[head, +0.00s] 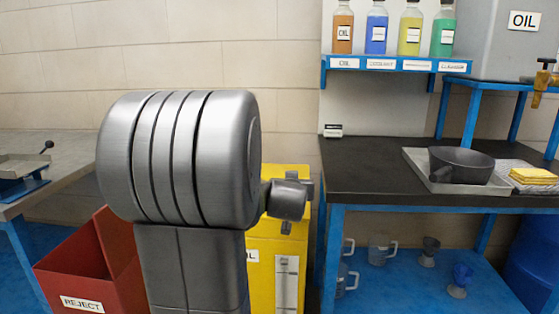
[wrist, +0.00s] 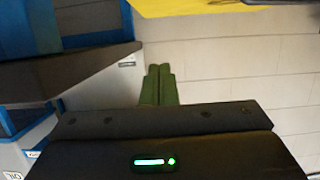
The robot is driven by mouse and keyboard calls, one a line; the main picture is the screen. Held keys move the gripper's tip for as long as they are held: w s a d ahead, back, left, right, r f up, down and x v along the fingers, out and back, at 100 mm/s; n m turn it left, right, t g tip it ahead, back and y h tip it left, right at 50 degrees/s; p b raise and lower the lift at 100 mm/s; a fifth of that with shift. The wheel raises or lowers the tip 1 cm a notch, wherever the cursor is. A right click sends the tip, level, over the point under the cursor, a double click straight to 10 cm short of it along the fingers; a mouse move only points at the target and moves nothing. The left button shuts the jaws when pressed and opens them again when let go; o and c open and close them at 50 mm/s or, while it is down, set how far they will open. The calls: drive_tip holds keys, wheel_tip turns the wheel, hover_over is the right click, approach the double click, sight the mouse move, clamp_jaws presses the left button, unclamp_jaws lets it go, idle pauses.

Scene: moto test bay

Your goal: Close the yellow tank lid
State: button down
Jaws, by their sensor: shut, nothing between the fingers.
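The yellow tank (head: 262,280) stands on the floor, mid-picture in the head view. It has a white label and a pale vertical gauge (head: 287,284) on its front. My grey arm covers its left and upper parts, so its lid cannot be made out there. In the wrist view, a yellow surface (wrist: 200,8) lies along the top edge, with a grey bar at its right end; I cannot tell if it is lid or body. My gripper (wrist: 159,70) has green fingers that are together and empty, apart from the yellow surface in the picture.
A red REJECT bin (head: 78,262) stands left of the tank. A black-topped blue bench (head: 375,182) stands close on its right, holding a tray (head: 418,160) with a dark pan (head: 460,165) and a yellow cloth (head: 533,176). Bottles stand on a shelf (head: 395,65) above.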

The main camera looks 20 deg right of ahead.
wheel_tip(320, 180, down, 6)
drive_tip(key=s+b, duration=0.1)
drive_tip(key=b, duration=0.2)
drive_tip(key=shift+a+b, duration=0.35)
drive_tip(key=shift+b, duration=0.05)
drive_tip(key=shift+s, duration=0.1)
drive_tip(key=s+a+p, duration=0.3)
drive_tip(key=s, duration=0.5)
drive_tip(key=shift+s+a+r, duration=0.3)
drive_tip(key=shift+s+r, duration=0.05)
drive_tip(key=shift+s, duration=0.05)
drive_tip(key=shift+w, duration=0.1)
